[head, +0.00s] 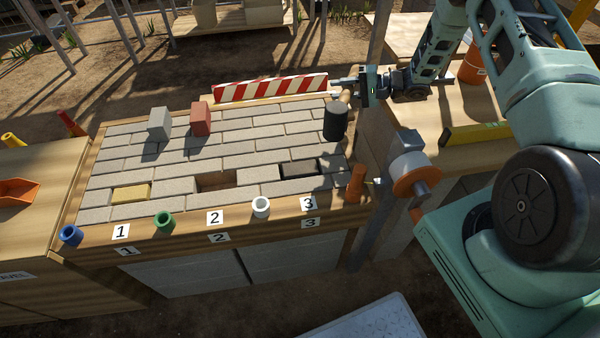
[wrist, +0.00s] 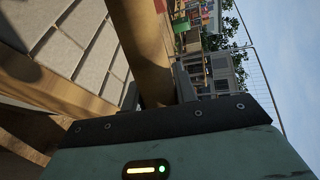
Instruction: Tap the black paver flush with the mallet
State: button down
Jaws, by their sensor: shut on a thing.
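The mallet has a dark cylindrical head (head: 336,120) that hangs over the right end of the bed, up and to the right of the black paver. My gripper (head: 352,90) is shut on the mallet's wooden handle, which also fills the middle of the wrist view (wrist: 146,50). The head view does not show clearly how high the mallet head is above the pavers. The mallet head is out of the wrist view.
A grey block (head: 159,124) and a red block (head: 201,118) stand on the pavers. A striped barrier (head: 270,88) runs along the back. Small coloured rings line the front edge.

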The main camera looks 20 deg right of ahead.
jog(key=a+f, duration=0.1)
jog(key=a, duration=0.2)
jog(key=a+f, duration=0.1)
jog(key=a, duration=0.2)
jog(key=a+f, duration=0.2)
jog(key=a, duration=0.1)
jog(key=shift+a+b, duration=0.2)
jog(key=shift+b, duration=0.15)
jog(key=shift+f, duration=0.15)
